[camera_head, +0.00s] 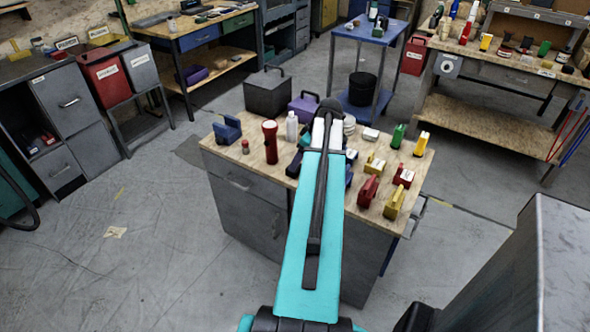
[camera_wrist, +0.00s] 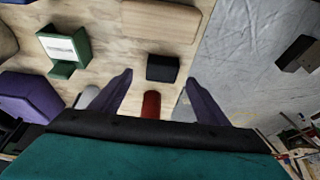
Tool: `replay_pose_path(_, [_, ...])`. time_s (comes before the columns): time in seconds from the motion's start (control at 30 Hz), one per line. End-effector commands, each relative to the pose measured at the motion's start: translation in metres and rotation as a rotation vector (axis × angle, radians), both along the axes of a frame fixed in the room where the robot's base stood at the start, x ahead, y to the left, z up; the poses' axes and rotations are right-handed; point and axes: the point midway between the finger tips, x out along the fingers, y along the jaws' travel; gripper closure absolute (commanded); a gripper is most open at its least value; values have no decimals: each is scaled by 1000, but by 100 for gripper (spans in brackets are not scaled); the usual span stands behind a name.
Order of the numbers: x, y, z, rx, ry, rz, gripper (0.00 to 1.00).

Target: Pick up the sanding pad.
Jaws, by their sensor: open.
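My gripper (camera_wrist: 159,80) is open in the wrist view, with its two dark purple fingers spread apart and nothing held. A small black block (camera_wrist: 163,67) lies on the wooden worktop between and just beyond the fingertips. A red object (camera_wrist: 151,104) is nearer, between the fingers. A wide tan block (camera_wrist: 161,20) lies farther off at the top. I cannot tell for certain which of these is the sanding pad. In the head view my arm reaches over the workbench (camera_head: 222,150) and hides part of its middle; the fingers are not clear there.
A green labelled object (camera_wrist: 64,50) and a purple one (camera_wrist: 30,97) lie left in the wrist view. On the bench stand a red flashlight (camera_head: 270,141), a white bottle (camera_head: 291,127) and several red and yellow items on the right. A dark grey box (camera_head: 268,92) stands behind.

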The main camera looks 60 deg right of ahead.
Motion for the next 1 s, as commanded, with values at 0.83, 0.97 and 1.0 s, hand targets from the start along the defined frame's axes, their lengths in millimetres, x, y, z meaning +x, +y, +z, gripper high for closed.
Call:
replay_pose_path(0.83, [12, 4, -28, 1, 1, 2, 31])
replay_pose_path(0.97, [17, 4, -40, 1, 0, 1, 31])
replay_pose_path(1.0, [18, 4, -43, 1, 0, 1, 31])
